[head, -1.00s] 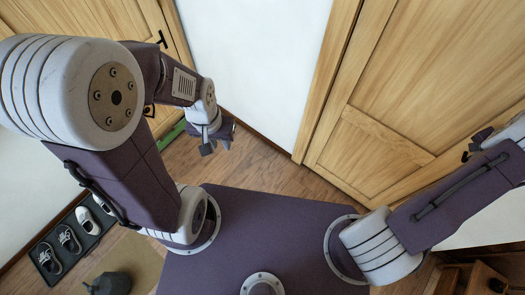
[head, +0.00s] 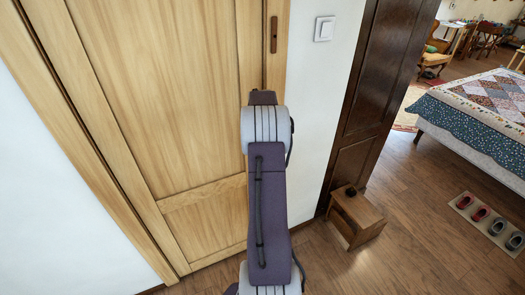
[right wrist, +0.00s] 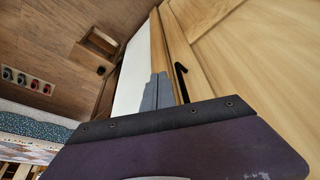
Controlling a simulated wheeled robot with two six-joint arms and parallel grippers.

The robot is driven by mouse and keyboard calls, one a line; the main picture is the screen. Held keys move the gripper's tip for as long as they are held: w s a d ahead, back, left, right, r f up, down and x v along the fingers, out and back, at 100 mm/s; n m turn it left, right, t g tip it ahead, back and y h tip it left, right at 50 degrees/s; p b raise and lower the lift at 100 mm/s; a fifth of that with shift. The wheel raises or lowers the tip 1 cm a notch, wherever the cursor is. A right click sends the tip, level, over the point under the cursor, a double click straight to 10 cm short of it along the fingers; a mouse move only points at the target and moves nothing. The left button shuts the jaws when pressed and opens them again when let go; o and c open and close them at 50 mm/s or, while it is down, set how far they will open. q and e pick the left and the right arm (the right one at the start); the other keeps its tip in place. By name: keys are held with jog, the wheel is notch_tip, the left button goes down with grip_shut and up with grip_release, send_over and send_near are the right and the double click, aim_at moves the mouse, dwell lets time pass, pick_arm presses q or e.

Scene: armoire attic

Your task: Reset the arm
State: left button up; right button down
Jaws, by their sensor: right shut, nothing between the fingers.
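My right arm stands up in the middle of the head view, in front of a light wooden door (head: 170,110). Its gripper is hidden behind the arm there. In the right wrist view, the grey fingers of my right gripper (right wrist: 156,92) show past the dark edge of its purple body. They are shut with nothing between them. They appear beside the light wooden panels, near a black handle (right wrist: 181,80); I cannot tell how far apart they are. My left arm and gripper are in neither current view.
A white wall with a switch (head: 324,28) and a dark wooden door (head: 365,90) stand right of the arm. A bed (head: 480,115) and a mat with slippers (head: 462,204) are farther right. Floor between is clear.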

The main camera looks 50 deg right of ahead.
jog(key=w+a+r+n+t, duration=0.2)
jog(key=w+a+r+n, duration=0.2)
jog(key=w+a, duration=0.7)
jog(key=a+n+y, duration=0.2)
jog(key=a+n, duration=0.1)
jog(key=a, duration=1.5)
jog(key=s+a+f+n+g+y, duration=0.1)
jog(key=s+a+f+n, duration=0.25)
jog(key=s+a, duration=0.7)
jog(key=s+a+f+n+g, duration=0.1)
jog(key=s+a+f, duration=0.3)
jog(key=s, duration=0.5)
jog(key=shift+f+n+g+y, duration=0.3)
jog(key=shift+f+n+y, duration=0.1)
jog(key=shift+f, duration=0.55)
